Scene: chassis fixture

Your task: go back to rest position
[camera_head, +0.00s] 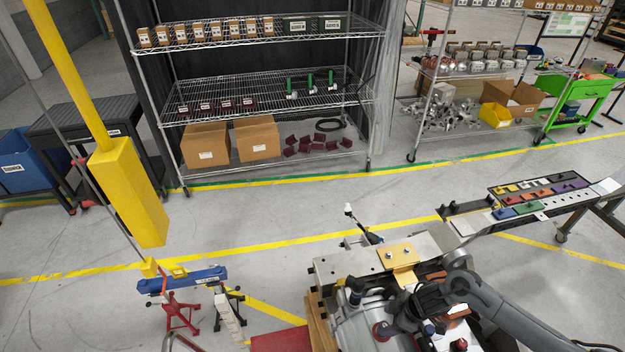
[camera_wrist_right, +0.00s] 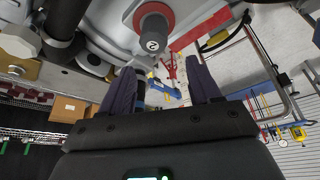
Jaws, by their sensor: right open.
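My right arm (camera_head: 490,308) comes in from the lower right in the head view, with its dark gripper end low over the chassis fixture. In the right wrist view my right gripper (camera_wrist_right: 162,84) is open, with two dark fingers apart and nothing held between them. A grey knob with a red ring (camera_wrist_right: 153,28) is just beyond the fingers. The chassis fixture carries a steel plate (camera_head: 350,266) with a yellow bracket (camera_head: 401,256) on it. The exact gap between my right fingers and the fixture cannot be told. My left gripper is not in view.
A blue beam (camera_head: 182,281) on a red stand (camera_head: 178,313) is at lower left, near a hanging yellow post (camera_head: 130,190). A tray of coloured parts (camera_head: 535,195) is at right. A wire shelf (camera_head: 262,101) stands behind. Floor between is clear.

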